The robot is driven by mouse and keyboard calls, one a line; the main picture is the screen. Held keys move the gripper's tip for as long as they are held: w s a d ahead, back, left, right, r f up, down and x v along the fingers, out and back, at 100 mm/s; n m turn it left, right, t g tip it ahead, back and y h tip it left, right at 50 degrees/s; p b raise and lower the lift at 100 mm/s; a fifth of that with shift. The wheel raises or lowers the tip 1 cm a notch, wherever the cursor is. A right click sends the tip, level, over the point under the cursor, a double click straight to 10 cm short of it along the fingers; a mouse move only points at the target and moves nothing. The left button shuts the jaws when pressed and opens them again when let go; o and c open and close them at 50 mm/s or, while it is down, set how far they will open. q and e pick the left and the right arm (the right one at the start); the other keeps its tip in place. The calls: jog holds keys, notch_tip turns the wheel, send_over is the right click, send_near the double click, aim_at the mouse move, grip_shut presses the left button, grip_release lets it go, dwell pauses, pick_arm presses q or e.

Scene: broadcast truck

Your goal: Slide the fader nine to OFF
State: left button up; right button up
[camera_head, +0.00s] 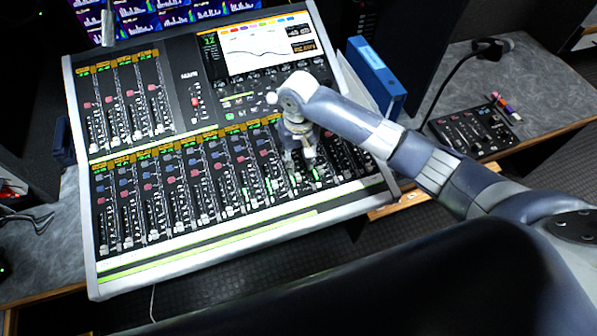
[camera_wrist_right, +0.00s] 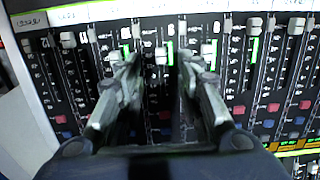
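The mixing console (camera_head: 93,275) has a long lower row of vertical faders with light caps. My right gripper (camera_head: 300,158) points down over the right part of this row and covers some strips. In the right wrist view the two fingers of the right gripper (camera_wrist_right: 158,62) are apart. A pale fader cap (camera_wrist_right: 161,56) lies between the fingertips, with visible gaps on both sides. Other caps sit beyond the fingers, one to the right (camera_wrist_right: 208,52). I cannot read which strip is number nine. My left gripper is not in view.
The console's screen (camera_head: 265,48) is behind the gripper. A shorter fader bank (camera_head: 125,100) is at upper left. A blue binder (camera_head: 375,75) stands right of the console. A small black control box (camera_head: 470,130) lies on the right desk. Neighbouring faders are close together.

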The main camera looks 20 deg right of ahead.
aim_at(298, 177)
notch_tip(298, 177, down, 7)
jog(key=shift+f+p, duration=0.2)
jog(key=shift+p, duration=0.25)
grip_shut()
